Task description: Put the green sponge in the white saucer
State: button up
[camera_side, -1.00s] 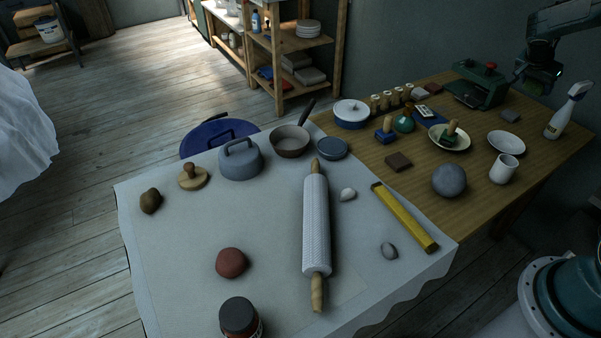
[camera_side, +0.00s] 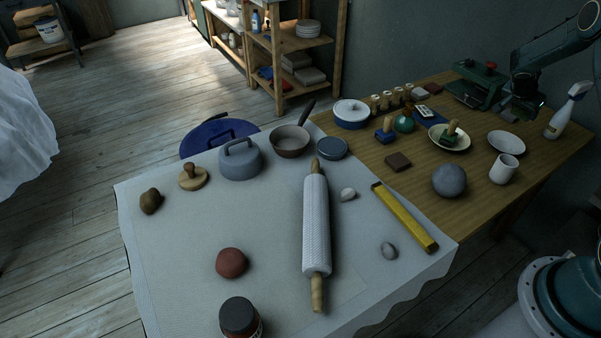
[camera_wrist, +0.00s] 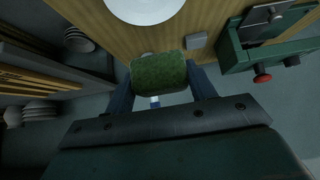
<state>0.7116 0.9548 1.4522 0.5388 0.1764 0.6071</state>
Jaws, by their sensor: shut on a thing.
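The green sponge (camera_wrist: 158,72) is between the two fingers of my gripper (camera_wrist: 160,84) in the wrist view, and the gripper is shut on it. In the side view my gripper (camera_side: 520,108) is at the back right of the wooden table, behind the white saucer as seen from there; the sponge cannot be made out there. The white saucer (camera_side: 506,142) lies flat and empty on the table, left of the spray bottle. It also shows, cut off, at the top edge of the wrist view (camera_wrist: 145,8), apart from the sponge.
A green press with a red knob (camera_side: 480,85) stands left of my gripper. A white cup (camera_side: 503,169) stands in front of the saucer, a spray bottle (camera_side: 568,112) to its right, and a cream bowl (camera_side: 462,142) holding a stamp to its left. A grey block (camera_wrist: 196,40) lies near the sponge.

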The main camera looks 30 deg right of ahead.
jog(key=shift+f, duration=5.55)
jog(key=shift+f, duration=0.1)
jog(key=o, duration=1)
jog(key=shift+a+r, duration=0.1)
jog(key=shift+r, duration=0.2)
jog(key=v, duration=1.1)
jog(key=shift+a+r, duration=0.2)
jog(key=shift+a, duration=0.05)
